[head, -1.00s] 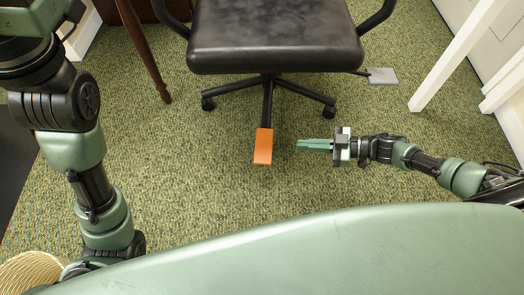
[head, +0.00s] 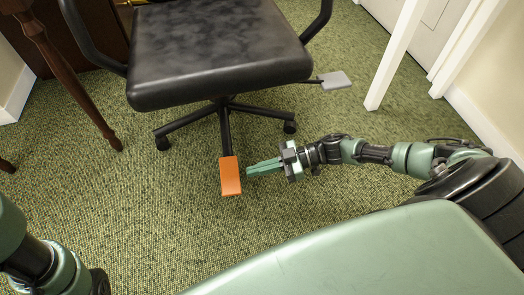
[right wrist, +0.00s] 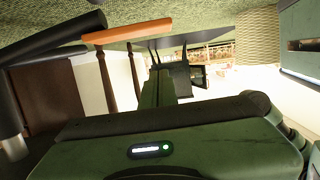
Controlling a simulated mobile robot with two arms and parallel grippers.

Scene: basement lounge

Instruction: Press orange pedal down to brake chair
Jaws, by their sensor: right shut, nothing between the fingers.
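The orange pedal (head: 230,176) sticks out toward me from the base of the black office chair (head: 218,55). It also shows in the right wrist view (right wrist: 127,32), at the upper left. My right gripper (head: 248,170) is shut and empty. Its fingertips point left at the pedal's right edge, very close to it; whether they touch I cannot tell. My left arm shows only in part at the lower left of the head view, and its gripper is out of the picture.
A grey paddle (head: 336,80) juts out from the right side under the seat. The green carpet (head: 150,215) around the pedal is clear.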

